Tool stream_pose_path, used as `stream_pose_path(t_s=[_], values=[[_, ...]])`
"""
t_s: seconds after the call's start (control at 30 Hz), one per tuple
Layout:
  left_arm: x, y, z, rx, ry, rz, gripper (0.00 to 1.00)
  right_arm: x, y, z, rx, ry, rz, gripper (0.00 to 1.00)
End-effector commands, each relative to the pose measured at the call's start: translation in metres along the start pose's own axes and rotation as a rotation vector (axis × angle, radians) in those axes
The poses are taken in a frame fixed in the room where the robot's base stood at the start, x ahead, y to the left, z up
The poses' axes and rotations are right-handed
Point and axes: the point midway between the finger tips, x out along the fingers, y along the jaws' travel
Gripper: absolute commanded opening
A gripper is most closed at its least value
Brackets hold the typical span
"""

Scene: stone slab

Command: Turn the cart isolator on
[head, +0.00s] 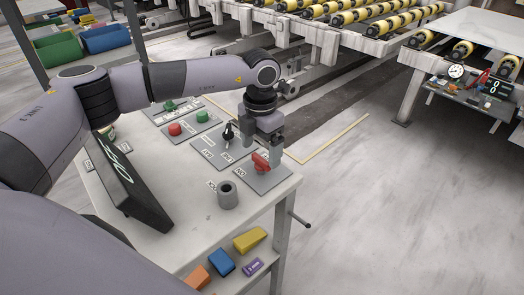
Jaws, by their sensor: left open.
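The cart isolator appears to be the red rotary handle (261,162) on a grey plate at the right corner of the cart top (185,235). A small label sits beside it, too small to read surely. The handle stands tilted in the picture. My left gripper (264,147) points down right at the handle's upper end, its fingers open. I cannot tell whether the fingers touch the handle or stand just behind it. My right gripper is not in view.
A black selector switch (228,133), a red button (175,129) and a green button (202,116) are close to the gripper. A grey cup (228,195) and a black display panel (132,185) stand on the cart. Coloured blocks lie on a lower shelf. Roller conveyors stand behind.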

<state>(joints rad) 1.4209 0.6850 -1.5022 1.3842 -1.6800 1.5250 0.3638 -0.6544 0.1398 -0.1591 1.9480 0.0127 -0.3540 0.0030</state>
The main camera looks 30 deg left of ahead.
Motion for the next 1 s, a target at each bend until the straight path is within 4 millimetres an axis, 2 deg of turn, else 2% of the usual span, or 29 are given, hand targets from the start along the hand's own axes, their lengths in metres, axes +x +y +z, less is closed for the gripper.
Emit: stream_pose_path(t_s=[0.2, 0.5, 0.53, 0.7, 1.0], values=[[0.023, 0.000, 0.000, 0.000, 0.000, 0.000, 0.89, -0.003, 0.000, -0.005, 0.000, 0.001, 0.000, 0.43], [0.028, -0.001, 0.000, 0.001, -0.001, -0.001, 0.89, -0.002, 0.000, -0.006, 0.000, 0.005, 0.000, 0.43], [0.028, -0.001, 0.000, 0.001, -0.001, -0.001, 0.86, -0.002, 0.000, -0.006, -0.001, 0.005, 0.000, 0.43], [0.027, -0.001, 0.000, 0.001, -0.001, -0.001, 0.33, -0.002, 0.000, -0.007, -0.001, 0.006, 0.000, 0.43], [0.028, -0.001, 0.000, 0.026, -0.002, -0.001, 0.33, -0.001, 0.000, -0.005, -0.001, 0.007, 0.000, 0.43]])
